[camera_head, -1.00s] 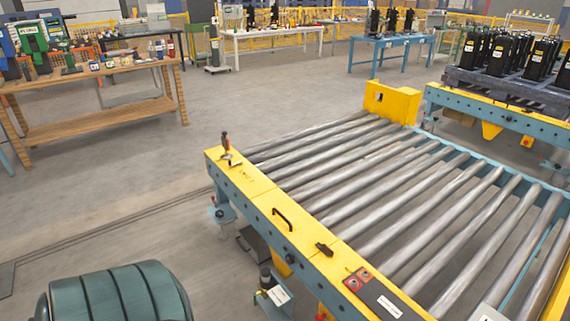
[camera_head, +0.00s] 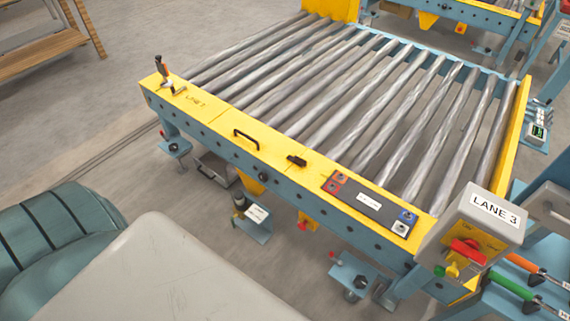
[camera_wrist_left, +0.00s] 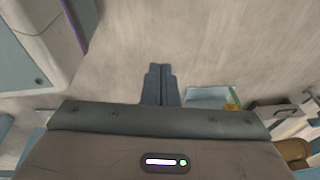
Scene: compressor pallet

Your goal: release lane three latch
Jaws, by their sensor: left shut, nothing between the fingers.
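An upright clamp-like latch with an orange and black handle (camera_head: 162,69) stands at the far left end of the yellow rail of the roller lane (camera_head: 205,111), beside printing that appears to read LANE 3. The handle looks upright. A small black catch (camera_head: 297,160) sits further along the same rail. A grey control box labelled LANE 3 (camera_head: 490,211), with a red switch, stands at the right. My left gripper (camera_wrist_left: 161,69) shows in the left wrist view, shut and empty above bare floor, apart from the latch. My right gripper is in neither view.
A black grab handle (camera_head: 247,138) and a dark button panel (camera_head: 370,205) lie along the rail. Metal rollers (camera_head: 360,100) fill the lane behind it. Orange and green handles (camera_head: 512,285) are at the lower right. Open floor (camera_head: 70,125) lies left of the lane.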

